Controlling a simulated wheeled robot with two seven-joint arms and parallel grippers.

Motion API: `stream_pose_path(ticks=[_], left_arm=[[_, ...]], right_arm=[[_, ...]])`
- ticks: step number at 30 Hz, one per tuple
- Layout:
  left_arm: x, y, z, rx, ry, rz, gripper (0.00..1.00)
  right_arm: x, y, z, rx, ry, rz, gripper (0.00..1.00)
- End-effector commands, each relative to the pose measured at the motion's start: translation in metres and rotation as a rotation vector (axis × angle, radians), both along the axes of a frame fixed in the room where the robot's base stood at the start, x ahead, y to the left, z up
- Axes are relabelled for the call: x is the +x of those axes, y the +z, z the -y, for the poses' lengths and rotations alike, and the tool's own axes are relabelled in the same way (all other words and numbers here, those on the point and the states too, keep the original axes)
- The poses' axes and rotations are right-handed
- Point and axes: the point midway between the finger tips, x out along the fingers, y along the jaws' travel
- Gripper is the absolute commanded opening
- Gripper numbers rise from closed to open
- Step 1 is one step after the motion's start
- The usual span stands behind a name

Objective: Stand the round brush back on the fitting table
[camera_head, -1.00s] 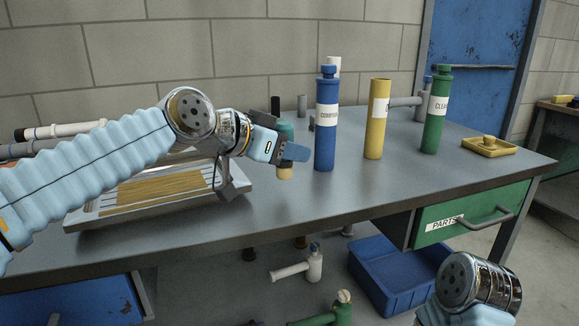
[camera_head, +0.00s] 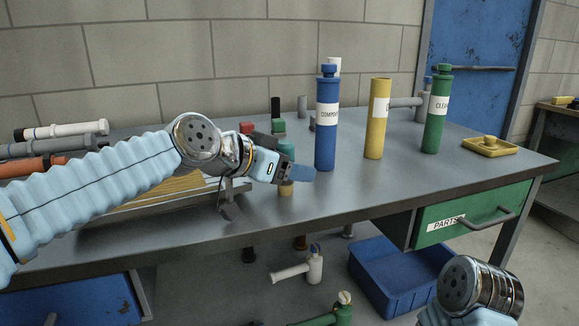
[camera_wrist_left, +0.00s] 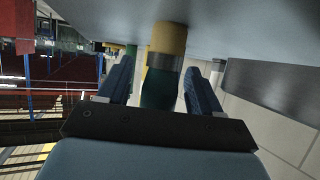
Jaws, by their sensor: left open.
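The round brush has a green handle, a metal band and a tan end. In the head view its tan end (camera_head: 285,189) is downward, seemingly on the fitting table (camera_head: 370,195), and it looks upright. My left gripper (camera_head: 294,173) is open around it, partly hiding its middle. In the left wrist view the brush (camera_wrist_left: 166,50) is between the two open fingers (camera_wrist_left: 161,88), with narrow gaps at its sides. There the tan end is against or close to the grey table surface. My right gripper is out of view; only part of that arm shows at bottom right.
Right of the brush stand a blue bottle (camera_head: 326,125), a yellow cylinder (camera_head: 376,130) and a green bottle (camera_head: 436,120). A grey rack with yellow rods (camera_head: 130,208) lies behind my left arm. Small red (camera_head: 247,128) and green (camera_head: 278,126) pieces are behind. The table front is clear.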

Motion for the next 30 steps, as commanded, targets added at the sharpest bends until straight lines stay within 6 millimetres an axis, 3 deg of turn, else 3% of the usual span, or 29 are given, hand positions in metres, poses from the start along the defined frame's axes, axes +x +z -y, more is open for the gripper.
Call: stream_pose_path(ticks=[5,21,30], left_arm=[[-0.001,0.005,-0.002,0.000,0.001,0.001,0.65],[-0.065,0.049,-0.076,-0.001,0.001,0.002,0.65],[-0.071,0.054,-0.083,0.000,0.000,0.000,0.65]], right_arm=[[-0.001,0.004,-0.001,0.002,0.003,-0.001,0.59],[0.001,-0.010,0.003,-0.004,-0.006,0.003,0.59],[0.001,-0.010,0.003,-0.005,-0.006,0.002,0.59]])
